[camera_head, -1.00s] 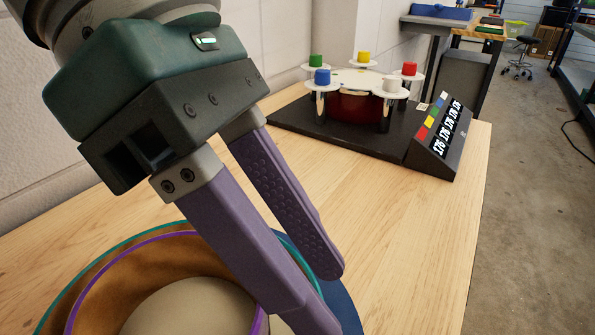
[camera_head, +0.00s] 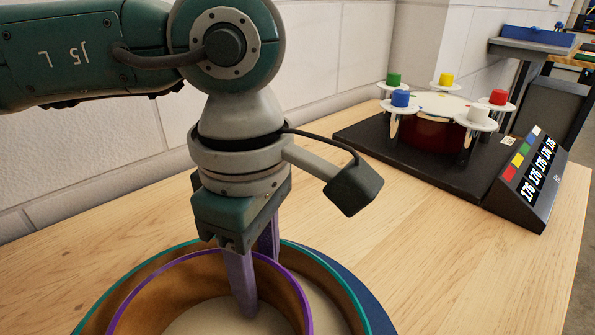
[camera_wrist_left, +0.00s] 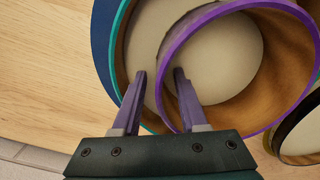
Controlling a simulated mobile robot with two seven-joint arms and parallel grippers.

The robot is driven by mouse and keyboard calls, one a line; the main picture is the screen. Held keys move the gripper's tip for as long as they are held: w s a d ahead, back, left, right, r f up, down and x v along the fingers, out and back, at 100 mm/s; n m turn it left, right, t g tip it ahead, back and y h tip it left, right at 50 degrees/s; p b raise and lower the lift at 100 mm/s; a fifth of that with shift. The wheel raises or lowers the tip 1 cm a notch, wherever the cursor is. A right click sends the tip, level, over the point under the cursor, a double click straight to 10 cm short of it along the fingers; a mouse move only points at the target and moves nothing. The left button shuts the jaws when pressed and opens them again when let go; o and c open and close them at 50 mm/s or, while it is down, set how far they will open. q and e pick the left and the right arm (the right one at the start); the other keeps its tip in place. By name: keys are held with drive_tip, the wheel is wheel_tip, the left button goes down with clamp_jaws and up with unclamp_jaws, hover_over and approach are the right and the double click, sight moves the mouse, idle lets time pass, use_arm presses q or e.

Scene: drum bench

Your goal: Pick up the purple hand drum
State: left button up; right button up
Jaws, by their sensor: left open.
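The purple hand drum (camera_head: 299,290), with a purple rim and brown inside wall, sits at the bottom of the head view, within a larger teal-rimmed drum (camera_head: 338,270). Its rim also shows in the left wrist view (camera_wrist_left: 188,26). My left gripper (camera_head: 257,285) points down at the drum's far edge. In the wrist view, its open purple fingers (camera_wrist_left: 160,72) stand on either side of the purple rim, one inside the drum and one outside. I cannot tell whether either finger touches the wall. My right gripper is out of view.
A dark blue edge (camera_head: 377,314) surrounds the teal-rimmed drum. Another dark-rimmed round thing (camera_wrist_left: 300,137) is close by at the wrist view's right. A black stand (camera_head: 440,171) with coloured caps and a number display (camera_head: 533,180) stands back right. Bare wood bench lies between. A wall runs behind.

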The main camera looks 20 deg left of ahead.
use_arm(q)
drive_tip(key=shift+f, duration=0.3)
clamp_jaws()
idle(1.2)
